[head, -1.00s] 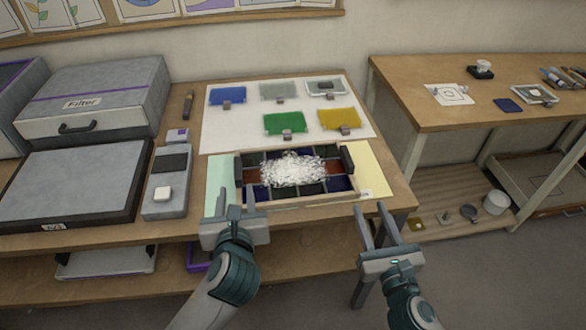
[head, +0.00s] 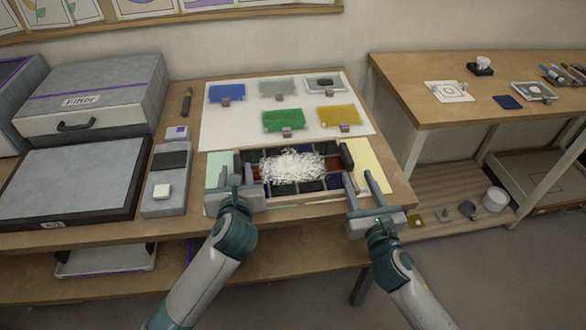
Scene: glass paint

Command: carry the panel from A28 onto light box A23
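The panel (head: 312,186) is a wooden-framed grid of dark coloured glass with a dark block at each end and a heap of white flakes over its middle. It lies on a pale sheet on the table. A flat grey box (head: 75,180) at the left is apparently the light box; its small front label is hard to read. My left gripper (head: 236,185) is at the panel's near left corner, open, its fingers partly merging with the frame. My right gripper (head: 362,180) is open at the near right end, fingers pointing toward the end block. I cannot tell whether either touches.
A grey control unit (head: 165,190) stands between the grey box and the panel. A filter box (head: 95,95) is behind. Blue (head: 227,94), green (head: 284,120) and yellow (head: 340,115) swatches lie beyond the panel. A second table (head: 440,110) stands right. The grey box's top is bare.

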